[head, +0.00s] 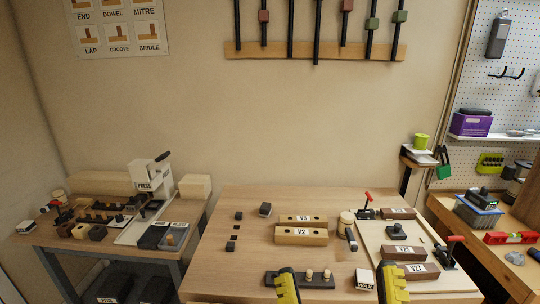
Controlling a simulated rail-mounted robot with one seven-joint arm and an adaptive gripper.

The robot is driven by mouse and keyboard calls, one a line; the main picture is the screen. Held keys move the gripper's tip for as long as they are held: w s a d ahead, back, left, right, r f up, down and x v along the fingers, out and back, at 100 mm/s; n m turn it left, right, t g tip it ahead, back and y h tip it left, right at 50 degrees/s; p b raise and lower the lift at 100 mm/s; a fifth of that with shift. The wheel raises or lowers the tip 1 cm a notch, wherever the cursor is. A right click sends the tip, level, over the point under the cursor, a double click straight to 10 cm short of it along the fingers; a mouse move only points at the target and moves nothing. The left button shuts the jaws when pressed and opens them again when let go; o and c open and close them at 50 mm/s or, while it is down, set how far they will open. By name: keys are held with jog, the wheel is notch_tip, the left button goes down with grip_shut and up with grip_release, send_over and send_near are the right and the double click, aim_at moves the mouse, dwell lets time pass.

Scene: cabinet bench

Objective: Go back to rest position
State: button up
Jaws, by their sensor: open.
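My gripper (336,268) shows at the bottom edge as two yellow-and-black fingers. They are wide apart, open, with nothing held between them. A dark block with wooden dowels (327,275) and a white WAX box (364,279) show between the fingers in the picture. Whether the fingers are above or beside them I cannot tell. The rest of my arm is out of view.
Wooden blocks V2 (301,236) and V3 (303,219) lie mid-bench. Dark blocks V1 (402,272) and V25 (404,252) lie on the pale board (375,232) with red-handled clamps (454,240). A press (151,178) stands left. The bench's left-centre is mostly clear.

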notch_tip(320, 180, up, 38)
jog(key=m+p, duration=0.2)
jog(key=p, duration=3.6)
jog(key=shift+w, duration=0.25)
jog(key=shift+d+f, duration=0.1)
